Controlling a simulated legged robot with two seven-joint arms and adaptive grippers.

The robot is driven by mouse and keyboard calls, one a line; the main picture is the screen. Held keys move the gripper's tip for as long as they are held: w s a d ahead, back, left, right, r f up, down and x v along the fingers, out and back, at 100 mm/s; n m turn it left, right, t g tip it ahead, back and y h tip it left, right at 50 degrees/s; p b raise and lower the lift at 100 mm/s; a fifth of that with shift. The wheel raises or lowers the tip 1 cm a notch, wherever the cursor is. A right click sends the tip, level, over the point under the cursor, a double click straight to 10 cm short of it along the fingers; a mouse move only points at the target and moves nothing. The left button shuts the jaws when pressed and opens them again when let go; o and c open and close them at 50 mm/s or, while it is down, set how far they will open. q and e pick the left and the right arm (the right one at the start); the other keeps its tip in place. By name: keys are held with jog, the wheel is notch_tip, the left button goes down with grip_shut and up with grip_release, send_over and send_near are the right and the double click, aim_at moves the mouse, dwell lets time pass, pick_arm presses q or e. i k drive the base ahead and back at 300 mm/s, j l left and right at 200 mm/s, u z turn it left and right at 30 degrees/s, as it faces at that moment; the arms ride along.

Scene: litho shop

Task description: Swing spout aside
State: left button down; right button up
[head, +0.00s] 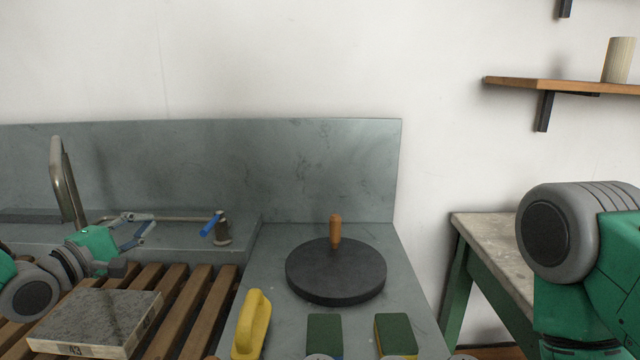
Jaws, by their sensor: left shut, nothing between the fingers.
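A thin metal spout (185,219) runs level to the left from a short dark tap post (223,234) with a blue lever (211,224), at the back of the slatted sink. My left gripper (147,229) comes in from the left, below and beside the spout's left part. Its fingers are shut with nothing between them; whether they touch the spout I cannot tell. The spout's left end is hard to make out behind the gripper. My right arm shows at the right edge, its gripper out of view.
A grey stone slab (100,318) lies on wooden slats (190,310) below my left gripper. On the right counter are a dark disc with a wooden knob (335,272), a yellow-handled tool (252,325) and two green pads (323,333).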

aim_at(56, 170)
jog(key=k+j, duration=0.3)
jog(key=k, duration=0.15)
jog(key=k+j, duration=0.3)
jog(key=k, duration=0.15)
